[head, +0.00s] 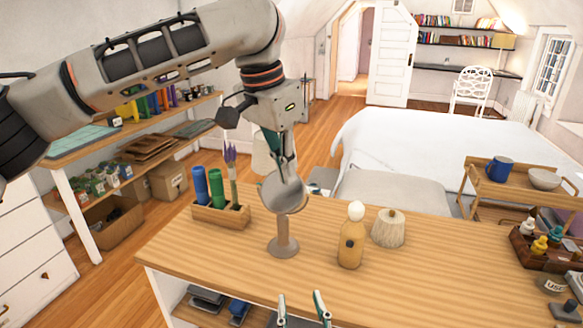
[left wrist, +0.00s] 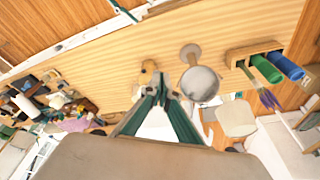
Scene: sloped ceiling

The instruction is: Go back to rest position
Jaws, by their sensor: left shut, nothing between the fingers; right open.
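My left gripper (head: 287,165) is shut and empty, pointing down above the wooden table (head: 215,262), close over or behind a round grey mirror-like disc on a stand (head: 284,230). I cannot tell whether it touches the disc. In the left wrist view, the left gripper's fingers (left wrist: 160,92) meet at their tips, with the disc on its stand (left wrist: 199,84) just to their right. My right gripper (head: 302,298) is open at the bottom of the head view, with its two fingertips apart near the table's front edge. Nothing shows between them.
A wooden holder (head: 221,215) with blue and green tubes stands left of the disc. A tan bottle (head: 351,240) and a ribbed cone (head: 389,228) stand to its right. A dark tray of small bottles (head: 533,258) is at the right edge. The table's front left is clear.

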